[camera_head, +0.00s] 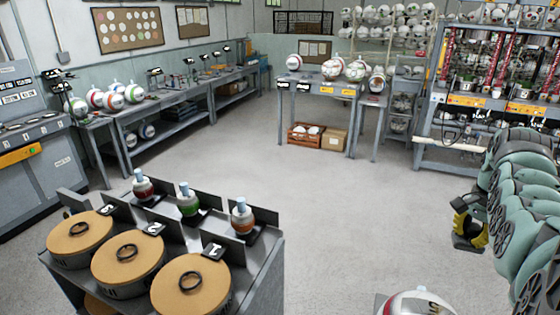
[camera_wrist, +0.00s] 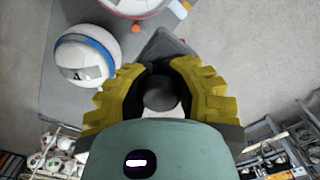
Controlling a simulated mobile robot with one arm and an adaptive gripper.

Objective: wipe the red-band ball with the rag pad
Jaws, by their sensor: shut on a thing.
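My gripper (camera_head: 472,222) has yellow fingers and hangs at the right in the head view. In the wrist view my gripper (camera_wrist: 160,78) is shut on a dark round knob (camera_wrist: 160,94). A dark grey block that looks like the rag pad (camera_wrist: 163,46) shows beyond the fingers. Its underside is hidden. A white ball with a red band (camera_head: 422,303) is cut off at the bottom edge of the head view. A ball with a reddish edge (camera_wrist: 132,5) is partly visible at the top of the wrist view, apart from the pad.
A blue-band ball marked A (camera_wrist: 82,62) lies beside it in the wrist view. A cart with round tan lids (camera_head: 130,262) and several small bottles stands at front left. Benches with balls (camera_head: 118,97) and shelves (camera_head: 500,105) line the room. The middle floor is clear.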

